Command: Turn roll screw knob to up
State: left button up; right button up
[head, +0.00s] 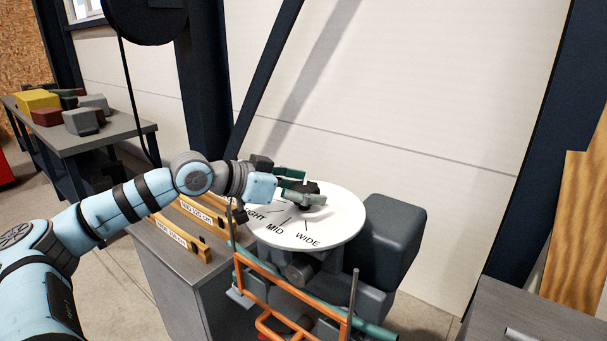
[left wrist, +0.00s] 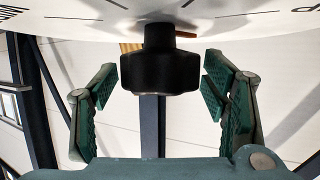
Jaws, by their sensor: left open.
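The knob (head: 306,187) is black and sits at the middle of a round white dial (head: 345,222). The dial carries short lines and the words MID and WIDE, plus a word partly hidden that ends in GHT. My left gripper (head: 303,188) has its green fingers over the dial, one on each side of the knob. In the left wrist view the knob (left wrist: 160,72) stands between the fingertips of the open left gripper (left wrist: 160,88), with a gap on both sides. A small orange-brown piece (left wrist: 186,34) shows by its stem. My right gripper is out of view.
An orange tubular frame (head: 290,290) and a dark grey block (head: 396,240) are around the dial. Yellow labelled bars (head: 188,238) lie on a grey cabinet (head: 185,285) at left. A table (head: 105,135) with blocks stands behind my left arm.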

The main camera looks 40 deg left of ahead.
pick_arm(q)
jog(key=shift+w+d+f, duration=0.1)
jog(key=shift+w+f, duration=0.05)
jog(key=shift+c, duration=0.6)
jog(key=c, duration=1)
jog(key=shift+c, duration=0.2)
